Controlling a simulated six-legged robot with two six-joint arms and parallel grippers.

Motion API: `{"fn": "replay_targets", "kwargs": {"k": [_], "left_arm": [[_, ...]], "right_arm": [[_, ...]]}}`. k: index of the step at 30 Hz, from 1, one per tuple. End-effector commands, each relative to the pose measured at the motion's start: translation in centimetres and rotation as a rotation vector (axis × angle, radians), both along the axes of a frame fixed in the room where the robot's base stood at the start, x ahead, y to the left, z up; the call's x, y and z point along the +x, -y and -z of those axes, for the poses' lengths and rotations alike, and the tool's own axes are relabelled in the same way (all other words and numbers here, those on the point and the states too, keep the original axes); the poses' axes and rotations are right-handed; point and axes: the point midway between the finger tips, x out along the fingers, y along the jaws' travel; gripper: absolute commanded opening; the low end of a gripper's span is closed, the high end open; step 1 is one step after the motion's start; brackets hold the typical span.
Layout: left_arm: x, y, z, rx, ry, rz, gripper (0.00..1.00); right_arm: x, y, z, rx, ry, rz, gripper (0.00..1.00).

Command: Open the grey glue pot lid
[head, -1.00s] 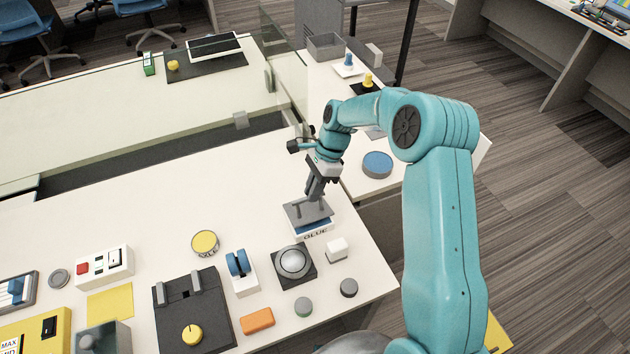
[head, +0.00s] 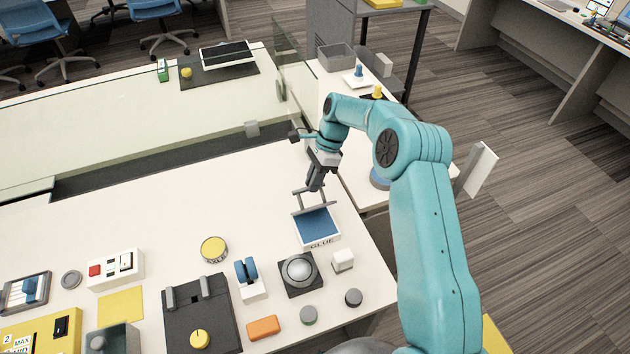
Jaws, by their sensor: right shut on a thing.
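The glue pot (head: 322,243) is a low white box marked GLUE, near the right edge of the white table. Its blue inside (head: 316,223) shows. The grey lid (head: 311,208) stands raised at the far side of the pot, seen nearly edge-on, with a grey bar handle (head: 301,190) on it. My right gripper (head: 314,187) is shut on the handle, above the far side of the pot. The fingertips partly hide the handle. My left gripper is not in view.
Close to the pot's near side are a grey dome on a black base (head: 299,270), a white cube (head: 343,260) and a blue lever on a white block (head: 248,278). A yellow round tin (head: 213,249) lies left.

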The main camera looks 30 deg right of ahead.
Motion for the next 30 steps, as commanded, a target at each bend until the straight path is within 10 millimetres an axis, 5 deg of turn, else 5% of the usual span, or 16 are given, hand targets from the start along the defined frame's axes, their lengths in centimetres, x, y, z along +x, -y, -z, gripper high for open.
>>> {"fn": "replay_targets", "kwargs": {"k": [10, 11, 13, 23, 30], "left_arm": [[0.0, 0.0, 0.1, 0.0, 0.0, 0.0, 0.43], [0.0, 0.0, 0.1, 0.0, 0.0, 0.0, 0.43], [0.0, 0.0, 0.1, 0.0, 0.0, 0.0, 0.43], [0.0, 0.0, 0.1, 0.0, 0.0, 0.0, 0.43], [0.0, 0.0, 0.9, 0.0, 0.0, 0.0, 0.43]], "right_arm": [[-0.1, -0.1, 0.7, 0.0, -0.009, -0.003, 0.0], [-0.1, -0.1, 0.7, 0.0, -0.009, -0.003, 0.24], [-0.1, -0.1, 0.6, 0.001, -0.009, -0.003, 0.4], [0.0, 0.1, 0.0, 0.0, -0.004, -0.002, 0.4], [0.5, 2.1, -4.0, -0.003, 0.002, 0.001, 0.4]]}}
